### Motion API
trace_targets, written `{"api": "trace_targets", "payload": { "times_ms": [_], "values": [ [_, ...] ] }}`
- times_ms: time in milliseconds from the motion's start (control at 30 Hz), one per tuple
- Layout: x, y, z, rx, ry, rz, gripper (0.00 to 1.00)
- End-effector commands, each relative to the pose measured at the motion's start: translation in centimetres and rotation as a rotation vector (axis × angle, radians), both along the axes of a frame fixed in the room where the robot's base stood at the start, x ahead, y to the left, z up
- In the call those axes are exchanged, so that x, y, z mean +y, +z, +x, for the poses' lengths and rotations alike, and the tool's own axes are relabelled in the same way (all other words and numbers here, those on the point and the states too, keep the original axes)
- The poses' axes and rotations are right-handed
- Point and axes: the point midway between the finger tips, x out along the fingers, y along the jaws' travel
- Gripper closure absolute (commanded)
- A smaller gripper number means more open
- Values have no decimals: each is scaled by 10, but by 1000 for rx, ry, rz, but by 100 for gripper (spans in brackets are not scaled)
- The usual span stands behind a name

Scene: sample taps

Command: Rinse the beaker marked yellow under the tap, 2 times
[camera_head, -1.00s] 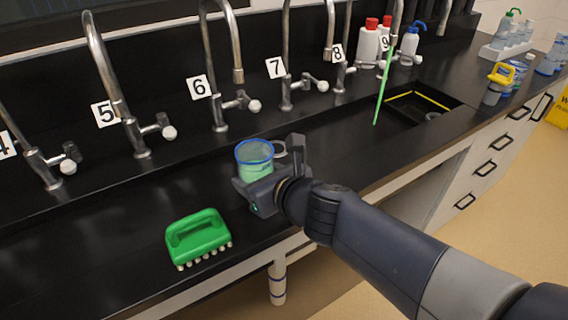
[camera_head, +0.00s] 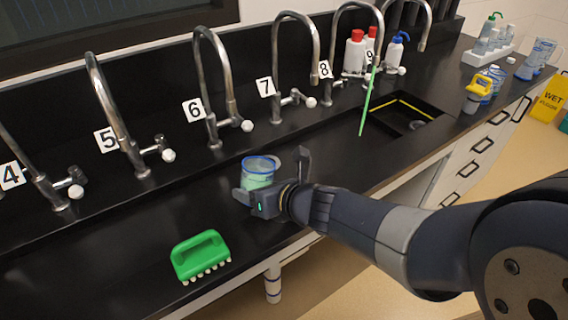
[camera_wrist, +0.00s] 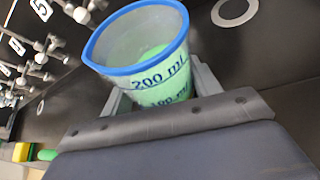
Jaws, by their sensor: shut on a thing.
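My gripper (camera_head: 277,183) is shut on a clear beaker (camera_head: 258,172) with a blue rim and pale green contents. It holds the beaker roughly upright over the black counter, in front of taps 6 and 7. In the wrist view the beaker (camera_wrist: 143,50) shows "200 mL" in dark print; no yellow mark shows on it. Tap 6 (camera_head: 231,80) and tap 7 (camera_head: 316,50) arch behind it, with no water seen running. A clear container with a yellow top (camera_head: 479,90) stands at the right; I cannot tell whether it is a marked beaker.
A green brush (camera_head: 201,257) lies on the counter (camera_head: 90,255) at front left. A sink (camera_head: 412,112) with a green stick (camera_head: 367,100) lies right of my gripper. Bottles (camera_head: 355,50) and more clear beakers (camera_head: 540,52) stand at the back.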

Motion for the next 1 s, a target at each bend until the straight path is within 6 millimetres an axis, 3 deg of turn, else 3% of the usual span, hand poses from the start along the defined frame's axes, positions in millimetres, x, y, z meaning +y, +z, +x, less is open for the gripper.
{"api": "trace_targets", "payload": {
  "times_ms": [367, 700, 1000],
  "values": [
    [-7, 14, 9, 161, -3, 101, 63],
    [-12, 4, 18, 285, -1, 184, 63],
    [-11, 7, 18, 316, 0, 203, 63]
  ]
}}
